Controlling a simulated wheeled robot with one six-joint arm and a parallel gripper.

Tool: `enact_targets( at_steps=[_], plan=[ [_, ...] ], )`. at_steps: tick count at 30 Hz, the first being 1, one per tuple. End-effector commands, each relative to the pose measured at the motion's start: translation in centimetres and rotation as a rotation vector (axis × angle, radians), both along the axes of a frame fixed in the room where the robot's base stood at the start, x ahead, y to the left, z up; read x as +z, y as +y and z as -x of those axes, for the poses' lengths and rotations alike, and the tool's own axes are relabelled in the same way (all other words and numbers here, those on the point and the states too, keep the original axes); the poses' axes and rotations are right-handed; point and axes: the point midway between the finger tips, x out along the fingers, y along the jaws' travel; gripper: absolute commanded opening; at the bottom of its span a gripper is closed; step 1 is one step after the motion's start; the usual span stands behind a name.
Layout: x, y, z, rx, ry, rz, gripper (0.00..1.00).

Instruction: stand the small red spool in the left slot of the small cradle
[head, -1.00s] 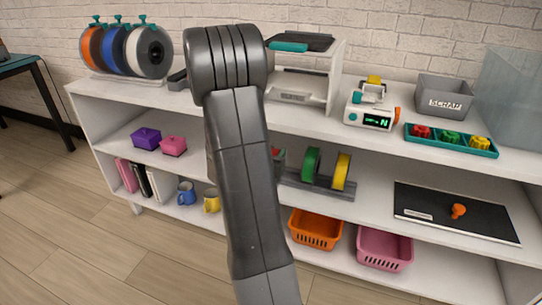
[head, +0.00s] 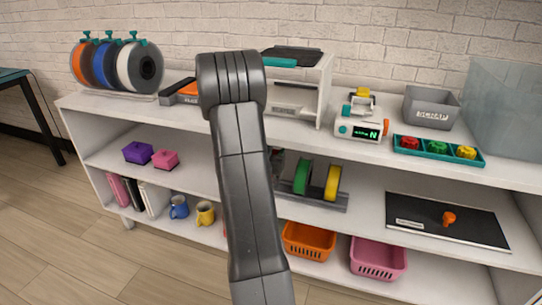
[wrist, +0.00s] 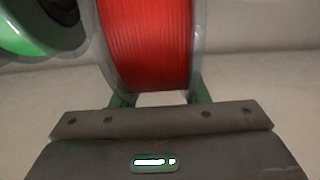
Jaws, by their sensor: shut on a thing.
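The red spool (wrist: 147,40) fills the middle of the wrist view, with pale clear flanges. My gripper (wrist: 161,97) is shut on it, with a green finger at each side of its lower edge. A green spool (wrist: 42,30) is at the upper left of the wrist view. In the head view, the small grey cradle (head: 325,202) stands on the middle shelf with a green spool (head: 303,176) and a yellow spool (head: 332,183) upright in it. My arm hides the cradle's left end and my gripper there. I cannot tell whether the red spool touches the cradle.
A black board (head: 440,222) with an orange knob lies on the middle shelf at right. Purple (head: 138,152) and pink (head: 165,159) boxes sit at its left. Orange (head: 308,241) and pink (head: 378,259) baskets stand below. The upper shelf runs above the cradle.

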Motion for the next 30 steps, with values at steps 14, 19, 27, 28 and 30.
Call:
enact_targets(
  at_steps=[14,19,27,28,30],
  plan=[
    [-1.6,-0.8,-2.4,0.0,-0.002,0.001,0.0],
    [-2.5,-0.8,-2.4,0.0,-0.002,0.001,0.0],
    [-3.0,-0.8,-2.4,0.0,-0.002,0.001,0.0],
    [-3.0,-0.8,-2.4,0.0,-0.002,0.001,0.0],
    [-3.0,-0.8,-2.4,0.0,-0.002,0.0,0.0]
  ],
)
